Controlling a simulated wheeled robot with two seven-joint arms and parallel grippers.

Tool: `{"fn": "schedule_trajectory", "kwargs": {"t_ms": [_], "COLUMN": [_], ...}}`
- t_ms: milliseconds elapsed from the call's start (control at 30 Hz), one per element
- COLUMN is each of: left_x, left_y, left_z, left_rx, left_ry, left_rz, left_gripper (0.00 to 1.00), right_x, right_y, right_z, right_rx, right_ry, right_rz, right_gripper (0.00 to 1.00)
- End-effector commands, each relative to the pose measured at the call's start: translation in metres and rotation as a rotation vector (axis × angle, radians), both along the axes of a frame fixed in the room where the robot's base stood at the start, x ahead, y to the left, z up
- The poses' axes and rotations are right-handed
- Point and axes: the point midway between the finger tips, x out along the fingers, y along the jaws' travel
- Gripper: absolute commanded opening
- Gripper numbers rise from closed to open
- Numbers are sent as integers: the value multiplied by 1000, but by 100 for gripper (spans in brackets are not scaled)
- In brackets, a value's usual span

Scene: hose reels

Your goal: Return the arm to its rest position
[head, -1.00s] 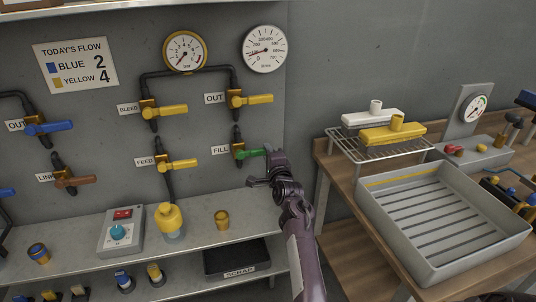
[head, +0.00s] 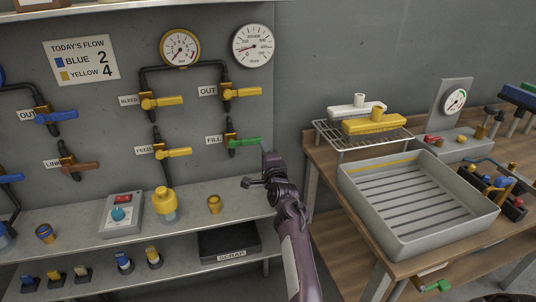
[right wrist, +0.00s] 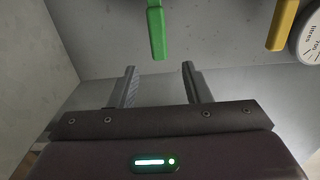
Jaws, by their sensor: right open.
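My right gripper (head: 262,172) is at the middle of the head view, in front of the wall panel and just right of and below the green FILL handle (head: 244,142). In the right wrist view its two fingers (right wrist: 159,85) are apart with nothing between them. The green handle (right wrist: 156,30) hangs beyond the fingertips there, clear of them. My right arm reaches up from the bottom of the head view. My left gripper is not in view.
Yellow handles (head: 242,92) sit on pipes on the panel. Below is a shelf (head: 190,210) with a control box (head: 121,214) and a yellow-capped bottle (head: 165,203). At right, a wooden bench holds a grey tray (head: 420,245) and a wire rack (head: 345,143). Floor shows between shelf and bench.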

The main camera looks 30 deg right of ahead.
Motion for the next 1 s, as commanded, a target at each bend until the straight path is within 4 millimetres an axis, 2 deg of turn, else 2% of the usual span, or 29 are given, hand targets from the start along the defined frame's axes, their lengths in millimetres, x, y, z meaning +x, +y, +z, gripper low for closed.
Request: {"fn": "schedule_trajectory", "kwargs": {"t_ms": [133, 233, 500, 567, 667, 767, 833, 967, 1000], "left_x": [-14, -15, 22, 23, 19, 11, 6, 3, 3], "left_y": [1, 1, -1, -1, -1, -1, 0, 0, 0], "left_z": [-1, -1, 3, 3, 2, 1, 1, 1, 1], "left_rx": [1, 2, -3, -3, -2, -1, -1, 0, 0], "left_ry": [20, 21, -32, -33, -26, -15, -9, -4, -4], "left_rz": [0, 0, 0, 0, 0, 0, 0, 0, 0], "left_gripper": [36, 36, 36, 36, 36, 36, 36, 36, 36], "right_x": [1, 1, 1, -1, -15, -46, -78, -152, -176], "right_y": [3, 3, 2, 2, 0, 2, 12, 46, 60], "right_z": [0, 0, 0, -2, -13, -35, -52, -81, -88], "right_rx": [0, 0, 0, -13, -101, -293, -470, -798, -887], "right_ry": [-1, -1, 0, 11, 86, 249, 397, 669, 740], "right_rz": [1, 1, 1, 3, 20, 72, 144, 345, 420], "right_gripper": [44, 44, 44, 44, 44, 44, 44, 44, 44]}}
